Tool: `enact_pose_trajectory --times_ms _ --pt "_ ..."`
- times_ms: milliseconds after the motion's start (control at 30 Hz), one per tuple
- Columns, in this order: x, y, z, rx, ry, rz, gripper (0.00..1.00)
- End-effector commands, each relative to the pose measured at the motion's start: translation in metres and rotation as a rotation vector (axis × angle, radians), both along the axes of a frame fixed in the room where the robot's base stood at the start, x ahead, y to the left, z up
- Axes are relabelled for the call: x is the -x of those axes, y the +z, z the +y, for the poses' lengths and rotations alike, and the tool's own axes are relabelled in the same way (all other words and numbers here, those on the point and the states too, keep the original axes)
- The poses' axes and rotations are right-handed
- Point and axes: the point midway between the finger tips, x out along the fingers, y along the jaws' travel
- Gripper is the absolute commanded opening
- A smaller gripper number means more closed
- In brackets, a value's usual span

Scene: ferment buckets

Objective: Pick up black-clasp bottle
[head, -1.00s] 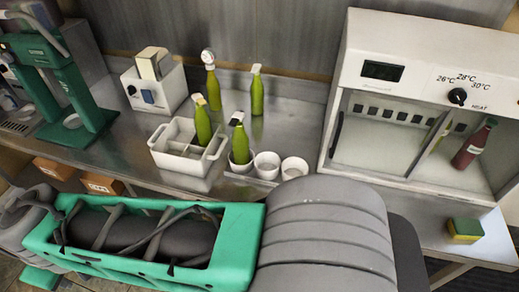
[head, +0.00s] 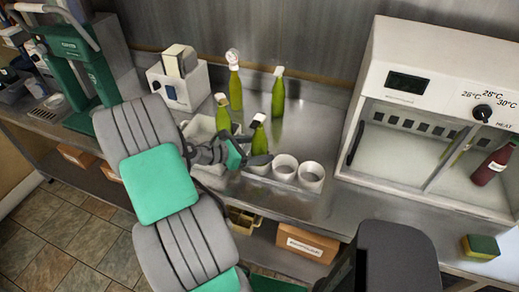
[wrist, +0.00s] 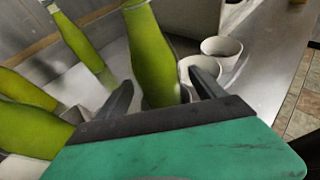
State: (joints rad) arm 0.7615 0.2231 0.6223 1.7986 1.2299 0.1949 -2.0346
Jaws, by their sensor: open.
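The black-clasp bottle (head: 259,136) is green and stands in the leftmost of the white cups in the head view; a dark clasp shows by its pale top. My gripper (head: 250,152) is open beside it, low on its body. In the wrist view the green bottle (wrist: 152,55) stands between the two spread fingers of my gripper (wrist: 162,88). Its top is cut off by the frame and its base is partly hidden behind the gripper. I cannot tell whether the fingers touch it.
Two green bottles (head: 235,82) (head: 278,97) stand behind. Two empty cups (head: 285,168) (head: 311,174) are at the right. A heating cabinet (head: 430,110) holds a red bottle (head: 494,163).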

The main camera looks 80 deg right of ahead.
Motion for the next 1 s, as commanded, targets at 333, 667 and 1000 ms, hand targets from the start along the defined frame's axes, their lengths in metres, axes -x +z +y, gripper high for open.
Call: enact_pose_trajectory --times_ms 333,667,1000 --pt "0.023 -0.013 -0.022 -0.001 0.001 -0.002 0.79" --pt "0.022 -0.012 -0.022 0.000 0.000 -0.003 0.58" --pt "0.022 -0.012 -0.022 0.001 0.000 -0.004 0.31"
